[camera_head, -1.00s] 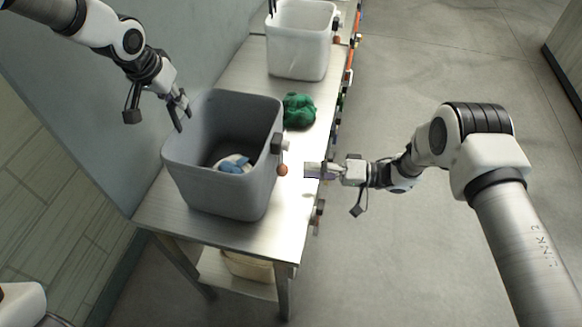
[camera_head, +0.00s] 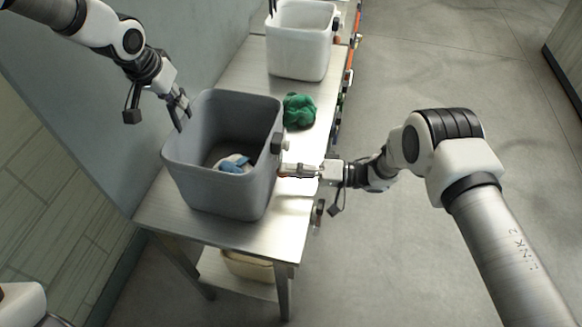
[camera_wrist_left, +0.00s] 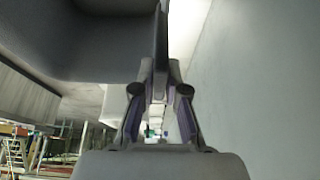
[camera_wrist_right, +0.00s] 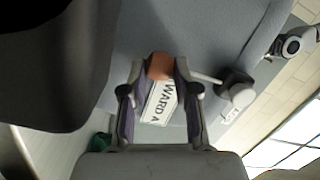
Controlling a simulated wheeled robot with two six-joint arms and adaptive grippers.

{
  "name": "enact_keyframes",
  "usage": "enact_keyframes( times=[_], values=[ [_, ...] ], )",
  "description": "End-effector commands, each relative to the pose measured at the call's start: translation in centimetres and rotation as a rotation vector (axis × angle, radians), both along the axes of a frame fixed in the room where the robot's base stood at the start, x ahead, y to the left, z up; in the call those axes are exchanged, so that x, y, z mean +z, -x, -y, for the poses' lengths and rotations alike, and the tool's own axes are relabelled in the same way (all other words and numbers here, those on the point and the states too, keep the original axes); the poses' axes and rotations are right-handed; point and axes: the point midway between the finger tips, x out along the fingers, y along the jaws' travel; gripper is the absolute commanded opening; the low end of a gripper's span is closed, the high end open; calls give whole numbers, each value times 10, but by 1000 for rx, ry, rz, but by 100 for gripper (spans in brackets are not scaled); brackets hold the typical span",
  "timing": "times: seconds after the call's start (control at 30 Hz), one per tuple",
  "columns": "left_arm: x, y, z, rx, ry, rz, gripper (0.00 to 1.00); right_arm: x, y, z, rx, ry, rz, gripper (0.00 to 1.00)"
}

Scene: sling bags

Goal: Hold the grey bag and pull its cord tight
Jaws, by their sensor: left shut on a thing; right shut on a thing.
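The grey bag (camera_head: 222,185) is a tall, open-topped grey sack standing upright near the front of the metal table. My left gripper (camera_head: 182,112) is shut on its rim at the back left; the left wrist view shows the grey wall (camera_wrist_left: 161,45) between the fingers. My right gripper (camera_head: 288,170) is shut on the orange-brown cord bead (camera_wrist_right: 159,66) beside the bag's right wall. A blue-and-white bundle (camera_head: 234,164) lies inside.
A white bag (camera_head: 298,45) stands farther back on the metal table (camera_head: 240,232). A crumpled green thing (camera_head: 299,110) lies between the bags. A wall runs along the left. A lettered tag (camera_wrist_right: 166,100) shows behind my right fingers. Open floor lies right.

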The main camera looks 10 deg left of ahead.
Motion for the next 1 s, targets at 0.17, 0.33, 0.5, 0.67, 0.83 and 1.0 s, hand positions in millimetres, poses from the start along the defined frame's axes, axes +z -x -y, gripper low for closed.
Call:
enact_keyframes(
  times=[0.17, 0.33, 0.5, 0.67, 0.83, 1.0],
  values=[
    [0, 0, 0, 0, 0, 0, 0, -26, 0, 0, -2, 2, -1, 0],
    [0, 0, 0, 0, 0, -1, 0, -28, 1, 0, -1, 2, -1, 0],
    [0, 0, 0, 0, 0, -1, 0, -27, 1, 0, -1, 2, -1, 54],
    [0, 0, 0, 0, 0, -1, 0, -27, 1, 0, 0, 1, -1, 56],
    [0, 0, 0, 0, 0, -1, 0, -27, 0, 1, -2, 2, -1, 56],
    [0, 0, 0, 0, 0, -1, 0, -27, -2, 23, -4, 0, -1, 56]
  ],
)
